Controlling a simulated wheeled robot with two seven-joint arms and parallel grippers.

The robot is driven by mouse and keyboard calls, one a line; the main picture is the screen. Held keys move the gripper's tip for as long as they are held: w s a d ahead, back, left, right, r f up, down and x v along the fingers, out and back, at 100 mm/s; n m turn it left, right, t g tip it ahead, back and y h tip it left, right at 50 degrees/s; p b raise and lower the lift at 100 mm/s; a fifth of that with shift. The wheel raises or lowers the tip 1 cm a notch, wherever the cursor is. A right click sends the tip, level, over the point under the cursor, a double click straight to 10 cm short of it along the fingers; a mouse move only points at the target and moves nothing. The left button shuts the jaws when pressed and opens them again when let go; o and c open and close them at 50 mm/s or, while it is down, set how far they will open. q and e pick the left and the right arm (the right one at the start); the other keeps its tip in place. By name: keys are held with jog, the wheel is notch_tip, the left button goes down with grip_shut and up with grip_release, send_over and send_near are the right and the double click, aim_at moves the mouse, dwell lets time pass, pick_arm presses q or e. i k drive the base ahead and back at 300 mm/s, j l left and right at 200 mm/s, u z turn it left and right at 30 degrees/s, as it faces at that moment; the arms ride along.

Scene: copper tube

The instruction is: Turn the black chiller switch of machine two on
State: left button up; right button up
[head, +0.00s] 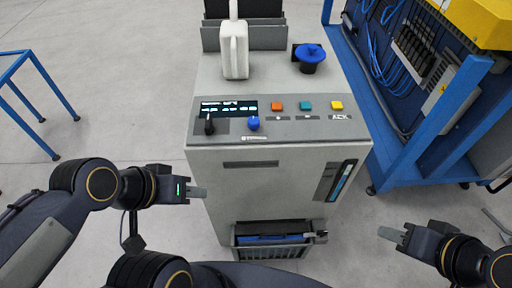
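A grey machine (230,165) stands in the middle of the head view with a sloped control panel on top. A black switch (209,126) sits at the panel's left, under a dark display (228,108). A blue knob (253,123) is just right of it. My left gripper (199,191) is in front of the machine's left side, below the panel and apart from the black switch. My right gripper (388,235) is low at the right, away from the machine. Each gripper's fingers show as one short grey piece, so their opening is unclear. No machine number is readable.
Orange (277,106), teal (305,105) and yellow (336,105) buttons line the panel's right. A white jug-like container (235,52) and a blue-topped black knob (311,56) are behind. A blue frame (420,140) stands close at right; a blue table (12,62) is at left.

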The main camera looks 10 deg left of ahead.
aim_at(209, 129)
jog(key=j+u, duration=0.15)
jog(key=u, duration=0.25)
jog(key=j+u, duration=0.15)
jog(key=u, duration=0.25)
jog(key=j+u, duration=0.1)
jog(key=u, duration=0.3)
jog(key=i+j+u, duration=0.1)
jog(key=u, duration=0.3)
